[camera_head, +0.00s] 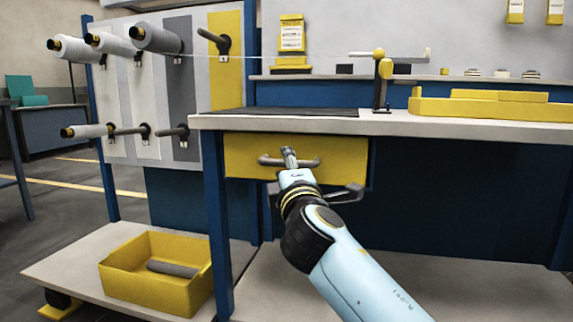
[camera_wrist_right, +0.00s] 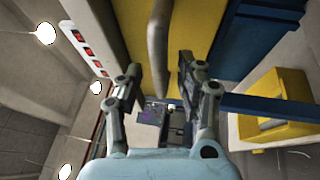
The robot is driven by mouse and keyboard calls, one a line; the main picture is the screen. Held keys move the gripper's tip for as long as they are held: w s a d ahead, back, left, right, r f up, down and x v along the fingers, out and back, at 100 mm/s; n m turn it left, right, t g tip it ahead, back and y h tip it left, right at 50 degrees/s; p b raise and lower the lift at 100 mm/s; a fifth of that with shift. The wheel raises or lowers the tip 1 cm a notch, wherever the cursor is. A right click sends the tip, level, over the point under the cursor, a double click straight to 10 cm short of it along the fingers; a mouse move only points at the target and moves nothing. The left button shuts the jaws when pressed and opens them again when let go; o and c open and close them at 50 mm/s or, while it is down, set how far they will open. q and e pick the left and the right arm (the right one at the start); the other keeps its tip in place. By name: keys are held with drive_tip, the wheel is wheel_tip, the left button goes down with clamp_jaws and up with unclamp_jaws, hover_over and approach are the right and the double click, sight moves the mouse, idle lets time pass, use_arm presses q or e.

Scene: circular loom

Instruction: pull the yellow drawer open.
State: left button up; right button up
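The yellow drawer (camera_head: 343,150) sits under the worktop, its front about flush with the table frame, so it looks closed. Its grey bar handle (camera_head: 270,161) runs across the front. My right gripper (camera_head: 289,163) is at the handle, with one finger showing over its middle; the other finger is mostly hidden. In the right wrist view the fingers (camera_wrist_right: 160,70) stand apart. The handle (camera_wrist_right: 157,35) lies in the gap between them, with space on both sides and no clear contact. The drawer's yellow front (camera_wrist_right: 190,25) shows behind. My left gripper is not in view.
The worktop (camera_head: 450,126) overhangs the drawer, with a blue leg (camera_head: 217,220) at its left. A yellow bin (camera_head: 150,285) holding a grey roll stands on the lower shelf (camera_head: 75,265). Spools (camera_head: 158,40) hang at upper left. The space under the table at right is clear.

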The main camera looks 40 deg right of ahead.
drive_tip(key=shift+w+d, duration=0.3)
drive_tip(key=shift+w, duration=0.3)
clamp_jaws()
